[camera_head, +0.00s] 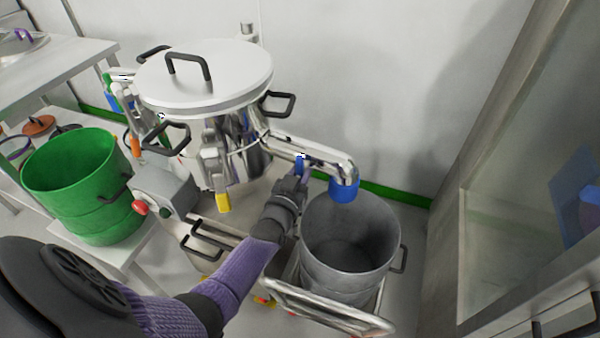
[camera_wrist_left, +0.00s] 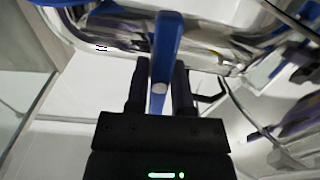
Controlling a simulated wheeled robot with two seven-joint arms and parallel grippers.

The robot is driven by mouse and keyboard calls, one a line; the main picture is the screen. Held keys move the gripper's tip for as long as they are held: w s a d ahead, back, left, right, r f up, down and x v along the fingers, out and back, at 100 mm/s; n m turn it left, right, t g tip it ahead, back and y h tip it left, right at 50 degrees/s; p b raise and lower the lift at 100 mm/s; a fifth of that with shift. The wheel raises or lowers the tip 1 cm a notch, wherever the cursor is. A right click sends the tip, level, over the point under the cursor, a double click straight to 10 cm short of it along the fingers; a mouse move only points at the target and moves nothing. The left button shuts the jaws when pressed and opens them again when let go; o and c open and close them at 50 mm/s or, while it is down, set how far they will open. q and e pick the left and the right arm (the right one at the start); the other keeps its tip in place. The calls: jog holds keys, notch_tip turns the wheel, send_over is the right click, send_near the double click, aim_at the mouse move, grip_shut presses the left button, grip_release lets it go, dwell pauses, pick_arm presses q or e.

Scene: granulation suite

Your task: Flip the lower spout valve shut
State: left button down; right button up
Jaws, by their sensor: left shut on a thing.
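The metal spout (camera_head: 312,153) runs out to the right from the lidded steel vessel (camera_head: 205,85) and bends down to a blue end collar (camera_head: 343,189). A blue valve lever (camera_head: 300,163) sits at the spout. My left gripper (camera_head: 295,180) is at this lever. In the left wrist view the blue lever (camera_wrist_left: 166,50) stands between the two dark fingers of my left gripper (camera_wrist_left: 160,85), which are shut on it. The lever's far end meets the shiny spout pipe (camera_wrist_left: 215,55). My right gripper is not in view.
An empty grey bin (camera_head: 350,245) stands under the spout end on a metal trolley (camera_head: 330,312). A green bucket (camera_head: 80,185) and a control box with a red button (camera_head: 139,207) are to the left. A glass-fronted cabinet (camera_head: 530,200) bounds the right side.

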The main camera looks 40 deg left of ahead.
pick_arm(q)
jog(key=shift+f, duration=0.1)
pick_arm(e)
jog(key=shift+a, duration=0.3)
pick_arm(q)
jog(key=shift+c, duration=2.4)
grip_release()
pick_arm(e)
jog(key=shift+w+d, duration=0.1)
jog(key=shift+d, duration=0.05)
pick_arm(q)
jog(key=shift+s, duration=0.3)
jog(key=p+v, duration=0.4)
jog(key=v, duration=0.5)
jog(key=shift+s, duration=0.2)
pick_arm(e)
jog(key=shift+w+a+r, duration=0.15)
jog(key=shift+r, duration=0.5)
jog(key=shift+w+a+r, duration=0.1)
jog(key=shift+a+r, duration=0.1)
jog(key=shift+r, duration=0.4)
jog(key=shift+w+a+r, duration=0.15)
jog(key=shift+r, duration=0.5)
